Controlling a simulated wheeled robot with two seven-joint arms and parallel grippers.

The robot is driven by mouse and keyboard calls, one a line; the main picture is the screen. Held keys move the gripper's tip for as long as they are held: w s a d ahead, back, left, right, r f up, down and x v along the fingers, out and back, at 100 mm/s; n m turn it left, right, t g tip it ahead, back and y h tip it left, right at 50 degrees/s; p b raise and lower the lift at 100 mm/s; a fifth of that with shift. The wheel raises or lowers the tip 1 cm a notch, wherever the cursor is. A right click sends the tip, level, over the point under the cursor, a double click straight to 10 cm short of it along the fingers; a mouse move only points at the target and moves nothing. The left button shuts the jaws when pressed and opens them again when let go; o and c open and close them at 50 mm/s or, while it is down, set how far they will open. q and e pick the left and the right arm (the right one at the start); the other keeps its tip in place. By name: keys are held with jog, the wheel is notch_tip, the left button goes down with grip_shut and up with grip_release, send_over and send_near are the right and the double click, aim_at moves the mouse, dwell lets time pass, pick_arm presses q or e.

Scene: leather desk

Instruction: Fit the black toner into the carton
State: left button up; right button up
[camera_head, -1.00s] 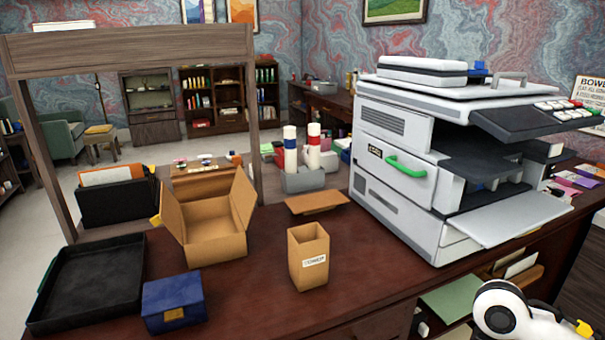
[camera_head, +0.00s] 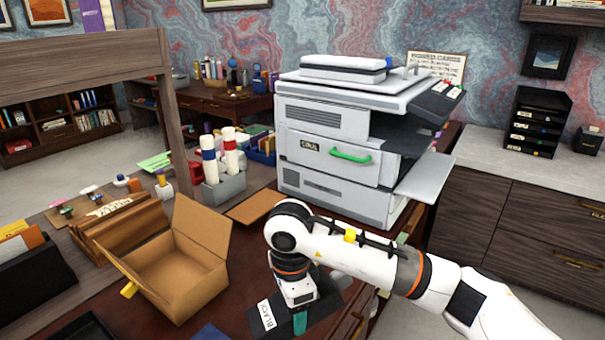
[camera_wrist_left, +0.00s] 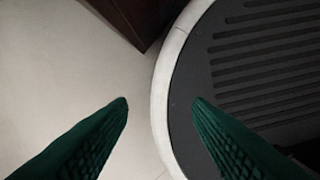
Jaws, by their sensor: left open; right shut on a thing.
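The black toner (camera_head: 325,312), a dark block with a white label reading "BLACK" (camera_head: 266,315), is at the desk's front edge in the head view. My right gripper (camera_head: 299,318) is over it and shut on it, one green fingertip showing. The gripper hides part of the toner; I cannot tell whether it touches the desk. An open brown cardboard carton (camera_head: 183,275) with raised flaps stands on the desk to the left, apart from the toner. My left gripper (camera_wrist_left: 160,102) is open and empty in the left wrist view, above the floor and a round ribbed base.
A white printer (camera_head: 325,150) with a green handle stands behind my right arm. A flat cardboard piece (camera_head: 255,207) lies behind the carton. A grey holder (camera_head: 222,188) with two white bottles stands further back. A wooden frame (camera_head: 170,110) rises at the left.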

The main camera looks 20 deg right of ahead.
jog(key=w+r+m+g+y+p, duration=0.35)
jog(key=w+r+m, duration=0.3)
jog(key=m, duration=0.85)
jog(key=w+r+m+g+y+p, duration=0.25)
jog(key=w+r+m+p, duration=0.35)
jog(key=m, duration=0.8)
jog(key=w+d+m+t+y+p, duration=0.1)
jog(key=w+d+m+t+p, duration=0.2)
jog(key=m+t, duration=0.5)
jog(key=w+d+m+t+y+p, duration=0.1)
jog(key=w+d+m+t+p, duration=0.3)
jog(key=d+m+t, duration=0.2)
jog(key=shift+w+m+t, duration=0.15)
jog(key=shift+m+t, duration=1.25)
jog(key=shift+m, duration=0.8)
jog(key=shift+a+r+p, duration=0.1)
jog(key=shift+r+p, duration=0.05)
jog(key=shift+p, duration=0.15)
